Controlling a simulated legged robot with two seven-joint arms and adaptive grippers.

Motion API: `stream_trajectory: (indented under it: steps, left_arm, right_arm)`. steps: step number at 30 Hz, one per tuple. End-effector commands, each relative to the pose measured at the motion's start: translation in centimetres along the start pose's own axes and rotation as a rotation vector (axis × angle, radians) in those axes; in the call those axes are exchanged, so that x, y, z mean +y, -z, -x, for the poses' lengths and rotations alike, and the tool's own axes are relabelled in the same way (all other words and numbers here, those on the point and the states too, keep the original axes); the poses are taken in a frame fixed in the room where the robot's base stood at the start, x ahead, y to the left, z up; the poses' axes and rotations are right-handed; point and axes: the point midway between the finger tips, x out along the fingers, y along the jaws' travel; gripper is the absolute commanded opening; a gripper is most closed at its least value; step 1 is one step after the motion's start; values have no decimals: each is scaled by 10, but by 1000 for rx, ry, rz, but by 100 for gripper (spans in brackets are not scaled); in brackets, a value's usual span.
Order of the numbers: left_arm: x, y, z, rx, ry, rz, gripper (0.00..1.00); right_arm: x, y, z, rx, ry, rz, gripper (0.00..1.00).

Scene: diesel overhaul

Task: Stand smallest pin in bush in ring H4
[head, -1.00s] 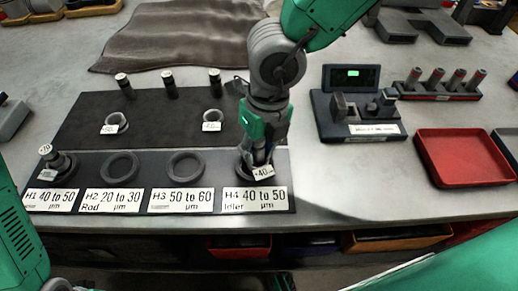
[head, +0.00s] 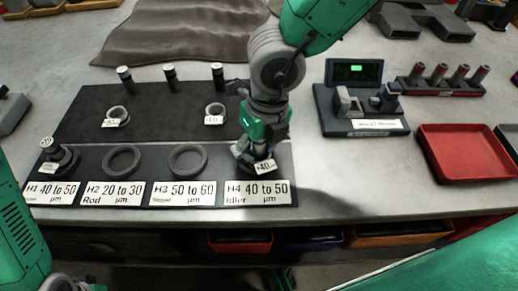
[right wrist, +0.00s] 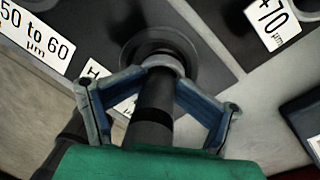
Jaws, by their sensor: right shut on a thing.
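My right gripper (right wrist: 165,68) is shut on a dark pin (right wrist: 152,120), with its fingertips around the pin. The pin reaches down toward the bush opening in ring H4 (right wrist: 185,45), directly beyond the fingertips; how deep its end sits is hidden. In the head view my right gripper (head: 256,158) covers most of ring H4, its bush and the pin. A white tag (head: 265,166) that seems to read +40 shows at the front of that ring. The H4 label (head: 262,193) reads 40 to 50 µm.
Ring H1 (head: 60,160) holds a bush and pin. Rings H2 (head: 122,159) and H3 (head: 187,159) look empty. Three pins, one here (head: 170,77), stand behind two tagged bushes (head: 117,115). A gauge (head: 358,105), pin rack (head: 448,85) and red tray (head: 465,150) are at right.

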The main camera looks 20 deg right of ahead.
Motion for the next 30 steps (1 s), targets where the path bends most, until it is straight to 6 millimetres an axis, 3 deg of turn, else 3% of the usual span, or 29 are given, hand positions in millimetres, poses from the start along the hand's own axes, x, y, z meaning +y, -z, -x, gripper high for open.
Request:
stream_trajectory:
  steps: [1, 13, 14, 17, 18, 24, 30]
  left_arm:
    - [0, 0, -1, 0, 0, 0, 40]
    - [0, 0, 0, 0, 0, 0, 40]
    - [0, 0, 0, 0, 0, 0, 40]
    - [0, 0, 0, 0, 0, 0, 40]
    - [0, 0, 0, 0, 0, 0, 40]
    - [0, 0, 1, 0, 0, 0, 40]
    - [0, 0, 1, 0, 0, 0, 40]
  right_arm:
    - [-5, 9, -11, 27, 12, -1, 0]
    - [-5, 9, -12, 27, 12, 0, 0]
    - [-5, 9, -12, 27, 12, 0, 57]
    - [-5, 9, -12, 27, 12, -1, 92]
    - [-5, 8, -12, 26, 12, -2, 96]
    - [-5, 8, -10, 19, 11, -4, 100]
    - [-6, 7, -9, 19, 10, -5, 100]
